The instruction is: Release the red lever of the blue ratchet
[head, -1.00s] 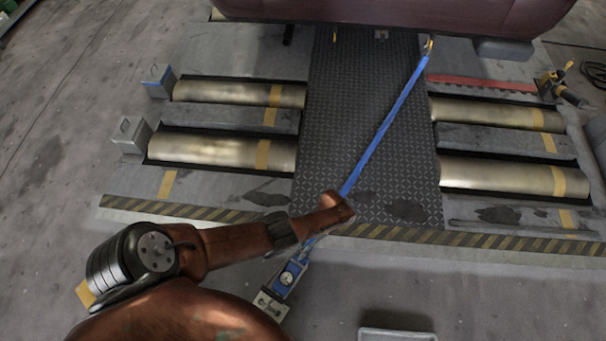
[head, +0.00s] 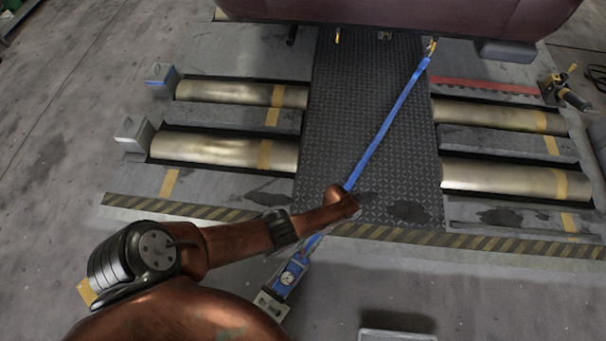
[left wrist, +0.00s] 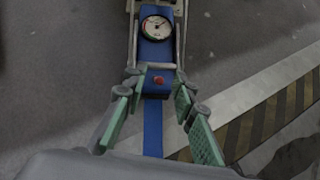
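The blue ratchet (head: 291,275) with a round white gauge lies low in the head view, in line with the blue strap (head: 385,130). The left wrist view shows the ratchet (left wrist: 157,50) up close, with a small red part (left wrist: 158,80), seemingly the red lever, on its near end. My left gripper (left wrist: 158,95) is open, its green-padded fingers on either side of the ratchet's near end and the strap. I cannot tell whether they touch it. In the head view my left arm largely hides this gripper. My right gripper is out of view.
The strap runs up to a yellow hook (head: 431,46) under a dark red vehicle (head: 400,12). Metal rollers (head: 225,149) lie on both sides of the dark tread plate (head: 340,110). A striped edge (head: 420,235) crosses in front.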

